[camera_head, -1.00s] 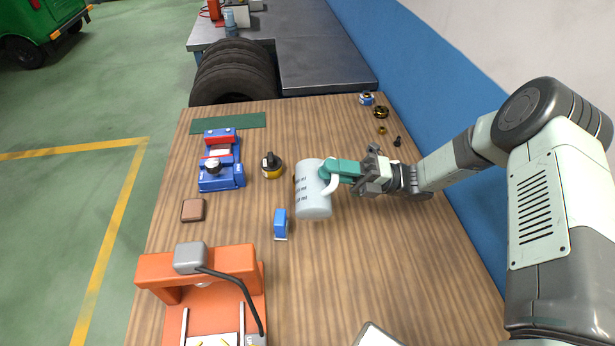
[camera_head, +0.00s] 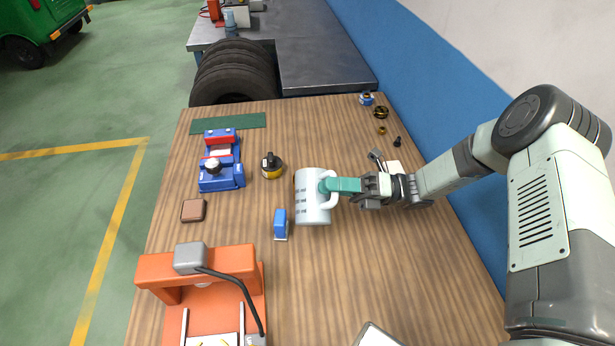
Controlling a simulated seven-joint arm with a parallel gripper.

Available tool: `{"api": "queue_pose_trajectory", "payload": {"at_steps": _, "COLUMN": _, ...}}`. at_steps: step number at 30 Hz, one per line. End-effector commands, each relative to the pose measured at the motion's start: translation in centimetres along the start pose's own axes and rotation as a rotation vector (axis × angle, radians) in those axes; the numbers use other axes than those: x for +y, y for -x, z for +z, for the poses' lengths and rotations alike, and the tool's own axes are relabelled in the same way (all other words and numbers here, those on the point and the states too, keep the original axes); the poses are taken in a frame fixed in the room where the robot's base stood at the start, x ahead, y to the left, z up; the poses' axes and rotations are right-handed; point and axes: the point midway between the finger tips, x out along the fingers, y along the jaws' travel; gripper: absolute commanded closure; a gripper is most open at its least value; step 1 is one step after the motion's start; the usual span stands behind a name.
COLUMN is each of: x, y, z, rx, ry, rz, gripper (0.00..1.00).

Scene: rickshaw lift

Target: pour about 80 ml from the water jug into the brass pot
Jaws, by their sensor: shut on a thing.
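The water jug (camera_head: 312,205) is a pale grey-white vessel with dark marks on its left side and a handle on its right. It is near the middle of the wooden table. My gripper (camera_head: 330,185), with teal fingers, comes from the right and is shut on the jug's handle. I cannot tell how far the jug is above the table, or whether it holds water. I cannot clearly make out the brass pot. A sliver of brown shows at the jug's upper left edge, and small dark and brass-coloured round pieces (camera_head: 381,112) lie at the back right.
A blue block (camera_head: 280,223) stands close left of the jug. A blue-red device (camera_head: 221,165), brown block (camera_head: 193,210) and orange machine (camera_head: 200,268) are on the left. The front right table (camera_head: 400,275) is mostly clear.

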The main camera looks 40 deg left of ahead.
Motion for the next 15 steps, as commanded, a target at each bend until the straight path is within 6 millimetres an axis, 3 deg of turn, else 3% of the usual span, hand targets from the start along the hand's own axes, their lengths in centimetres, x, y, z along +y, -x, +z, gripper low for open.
{"api": "queue_pose_trajectory", "payload": {"at_steps": 6, "x": 0.3, "y": -0.2, "z": -1.1, "rx": 0.055, "ry": 0.167, "rz": -0.001, "gripper": 1.0}}
{"api": "queue_pose_trajectory", "payload": {"at_steps": 15, "x": -0.2, "y": -0.1, "z": -1.8, "rx": 0.077, "ry": 0.232, "rz": -0.001, "gripper": 1.0}}
